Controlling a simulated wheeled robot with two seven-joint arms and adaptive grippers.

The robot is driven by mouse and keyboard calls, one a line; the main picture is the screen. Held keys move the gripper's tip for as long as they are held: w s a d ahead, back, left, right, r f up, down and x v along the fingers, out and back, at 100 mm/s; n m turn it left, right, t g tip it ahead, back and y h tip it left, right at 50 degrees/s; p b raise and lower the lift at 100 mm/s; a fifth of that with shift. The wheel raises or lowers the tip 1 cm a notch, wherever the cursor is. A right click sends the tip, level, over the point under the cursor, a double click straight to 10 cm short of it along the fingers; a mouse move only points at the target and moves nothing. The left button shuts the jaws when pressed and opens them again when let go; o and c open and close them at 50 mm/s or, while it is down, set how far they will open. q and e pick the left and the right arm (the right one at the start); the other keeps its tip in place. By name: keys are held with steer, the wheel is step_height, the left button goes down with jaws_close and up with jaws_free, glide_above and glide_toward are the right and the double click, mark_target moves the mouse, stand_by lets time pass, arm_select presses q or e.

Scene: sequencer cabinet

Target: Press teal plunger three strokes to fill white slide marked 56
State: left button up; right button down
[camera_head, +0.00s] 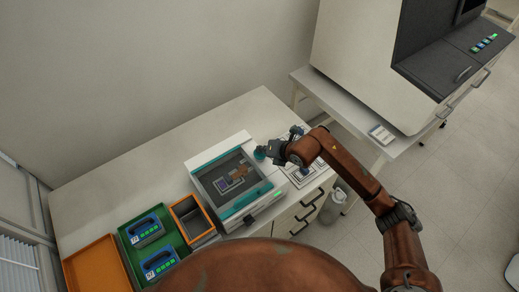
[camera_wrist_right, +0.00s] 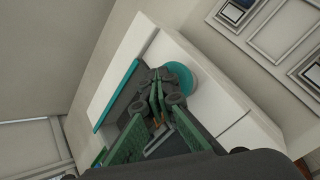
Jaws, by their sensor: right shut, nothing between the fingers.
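The teal plunger shows as a round teal cap (camera_head: 259,154) at the right back corner of the white and teal cabinet. It also shows in the right wrist view as a teal disc (camera_wrist_right: 180,76), partly hidden by the fingers. My right gripper (camera_head: 270,151) is shut and empty, with its fingertips (camera_wrist_right: 158,80) at the cap; I cannot tell whether they touch. The cabinet (camera_head: 208,158) has a dark recess with a small purple-blue piece (camera_head: 222,184) and an orange-brown piece inside. No number 56 is legible, so I cannot identify the white slide. My left gripper is out of view.
A green tray (camera_head: 128,236) holds two blue cartridges with labels, beside an orange tray (camera_head: 92,270) and an orange-rimmed bin (camera_head: 191,218). A white framed panel (camera_head: 306,178) lies right of the cabinet. A large machine (camera_head: 358,65) stands behind right. The table's back left is clear.

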mark_target(262, 154)
steer(key=shift+r+p, duration=1)
steer(key=shift+r, duration=0.8)
step_height(262, 154, up, 5)
steer(key=p, duration=0.2)
steer(key=shift+p, duration=0.35)
